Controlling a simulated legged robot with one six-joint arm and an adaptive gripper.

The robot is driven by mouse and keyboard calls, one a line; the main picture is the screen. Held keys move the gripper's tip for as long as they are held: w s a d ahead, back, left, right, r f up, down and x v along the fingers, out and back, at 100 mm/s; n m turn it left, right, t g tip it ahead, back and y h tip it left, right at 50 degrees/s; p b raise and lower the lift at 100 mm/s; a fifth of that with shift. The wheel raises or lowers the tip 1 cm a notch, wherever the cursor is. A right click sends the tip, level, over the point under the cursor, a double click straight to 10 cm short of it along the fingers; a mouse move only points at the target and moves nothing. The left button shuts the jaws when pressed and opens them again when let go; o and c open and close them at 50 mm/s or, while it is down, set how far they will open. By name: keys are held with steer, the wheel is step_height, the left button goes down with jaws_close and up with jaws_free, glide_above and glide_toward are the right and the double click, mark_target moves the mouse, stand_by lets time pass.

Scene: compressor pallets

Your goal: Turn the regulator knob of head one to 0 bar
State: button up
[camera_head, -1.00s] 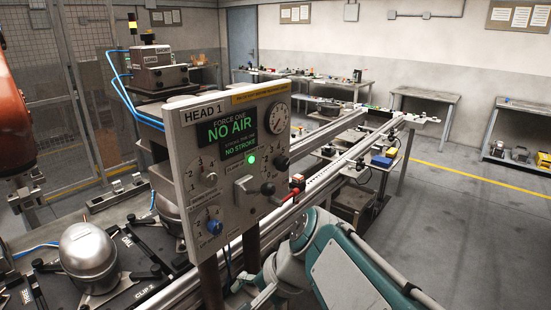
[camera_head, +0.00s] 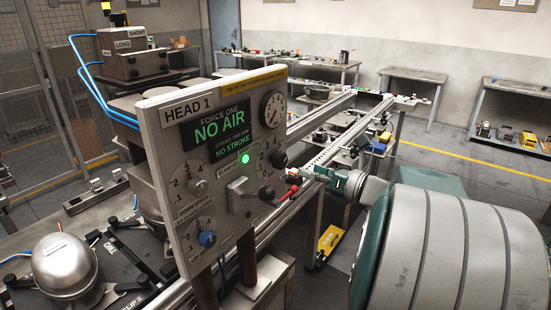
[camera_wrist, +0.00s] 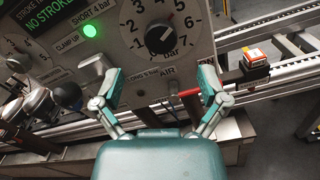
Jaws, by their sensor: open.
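The HEAD 1 panel (camera_head: 170,125) stands upright left of centre in the head view. Its regulator knob (camera_head: 278,158) is black and on the right edge of the panel. In the wrist view the knob (camera_wrist: 160,38) sits inside a dial numbered up to 7 bar; its white mark leans toward the upper right. My gripper (camera_wrist: 162,80) is open and empty, its fingers spread below and either side of the knob, apart from it. In the head view my gripper (camera_head: 338,180) is right of the panel.
A red handle (camera_wrist: 190,93) by the AIR label lies below the knob, near the right finger. A black ball-ended lever (camera_wrist: 66,94) stands left of the fingers. A rail (camera_head: 320,125) runs behind the panel. Open floor (camera_head: 450,165) lies to the right.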

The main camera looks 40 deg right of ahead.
mark_target(284, 161)
steer(key=x, duration=0.8)
steer(key=shift+w, duration=0.2)
steer(key=shift+c, duration=0.3)
steer(key=c, duration=1.1)
